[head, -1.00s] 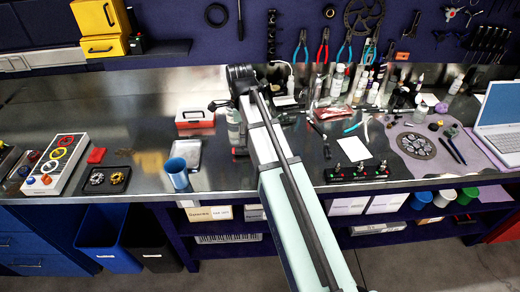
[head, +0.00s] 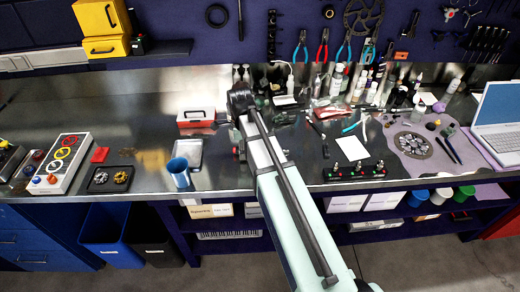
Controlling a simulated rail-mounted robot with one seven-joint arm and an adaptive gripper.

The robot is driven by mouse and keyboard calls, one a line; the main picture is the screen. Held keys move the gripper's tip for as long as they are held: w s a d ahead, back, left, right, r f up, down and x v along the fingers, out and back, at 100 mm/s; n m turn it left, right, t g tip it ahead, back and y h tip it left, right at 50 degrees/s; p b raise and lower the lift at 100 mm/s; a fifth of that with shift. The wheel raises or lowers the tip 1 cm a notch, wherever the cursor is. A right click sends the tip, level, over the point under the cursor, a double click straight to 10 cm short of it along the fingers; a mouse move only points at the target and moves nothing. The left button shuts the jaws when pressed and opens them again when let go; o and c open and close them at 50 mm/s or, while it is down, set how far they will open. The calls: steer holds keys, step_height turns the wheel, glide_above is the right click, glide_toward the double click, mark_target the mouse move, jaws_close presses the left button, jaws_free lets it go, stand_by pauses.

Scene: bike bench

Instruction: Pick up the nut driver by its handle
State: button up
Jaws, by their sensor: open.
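I cannot pick out the nut driver for certain in the head view; small tools and bottles crowd the bench behind and to the right of my arm. My arm reaches up over the front edge of the workbench (head: 100,211) to a dark joint above the bench surface. My gripper and its fingertips are hidden behind this arm end, so its distance to any tool cannot be told. A small red item shows partly beside the arm's left edge, too covered to identify.
A blue cup (head: 180,174), a grey tray (head: 192,152) and a red-and-white box (head: 196,120) stand left of my arm. Three-button red-green fixture (head: 354,172), white paper (head: 352,147) and laptop (head: 497,112) lie right. The bench's left middle is mostly clear.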

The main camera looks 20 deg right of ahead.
jaws_close()
steer(key=shift+r, duration=0.15)
stand_by(0.4)
